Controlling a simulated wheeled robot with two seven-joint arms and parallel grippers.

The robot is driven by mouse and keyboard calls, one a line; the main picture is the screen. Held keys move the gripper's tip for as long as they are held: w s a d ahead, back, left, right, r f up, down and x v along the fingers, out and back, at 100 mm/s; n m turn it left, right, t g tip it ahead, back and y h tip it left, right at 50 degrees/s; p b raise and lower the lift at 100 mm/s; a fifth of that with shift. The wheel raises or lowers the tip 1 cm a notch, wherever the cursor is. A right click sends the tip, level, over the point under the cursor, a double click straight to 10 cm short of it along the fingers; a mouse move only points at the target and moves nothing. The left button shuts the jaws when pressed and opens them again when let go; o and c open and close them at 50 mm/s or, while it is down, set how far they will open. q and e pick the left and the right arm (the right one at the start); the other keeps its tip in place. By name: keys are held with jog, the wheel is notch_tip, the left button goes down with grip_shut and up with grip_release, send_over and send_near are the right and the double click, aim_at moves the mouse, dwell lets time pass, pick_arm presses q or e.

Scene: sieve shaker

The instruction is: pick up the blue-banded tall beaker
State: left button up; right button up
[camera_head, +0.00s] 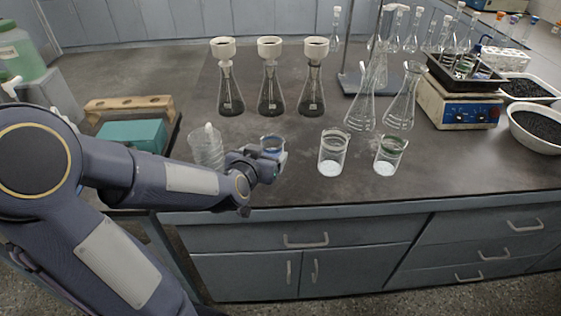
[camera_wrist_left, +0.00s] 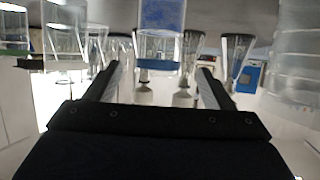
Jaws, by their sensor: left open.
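The blue-banded tall beaker (camera_head: 272,143) stands on the dark bench top, its lower part hidden behind my left gripper (camera_head: 275,161) in the head view. In the left wrist view, which looks upside down, the beaker (camera_wrist_left: 160,45) is at the top middle, lined up with the gap between my open fingers (camera_wrist_left: 160,75). Clear gaps show on both sides of it. I cannot tell how far it reaches between the fingertips. My right gripper is out of view.
A ribbed clear vessel (camera_head: 206,150) stands close left of the beaker. A clear beaker (camera_head: 332,153) and a green-banded beaker (camera_head: 389,155) stand to the right. Several flasks with white funnels (camera_head: 270,90) stand behind. The bench's front edge (camera_head: 330,205) is near.

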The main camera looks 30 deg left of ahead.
aim_at(269, 151)
pick_arm(q)
jog(key=x, duration=0.6)
jog(key=shift+d+f+b, duration=0.1)
jog(key=shift+f+b, duration=0.15)
jog(key=shift+b, duration=0.05)
jog(key=shift+s, duration=0.1)
jog(key=c, duration=1.2)
jog(key=shift+r, duration=0.15)
jog(key=shift+r+p, duration=0.45)
jog(key=shift+r, duration=0.65)
jog(key=s+r+p, duration=1)
jog(key=s+r, duration=0.4)
jog(key=r, duration=0.1)
jog(key=shift+a+r, duration=0.25)
jog(key=shift+r, duration=0.1)
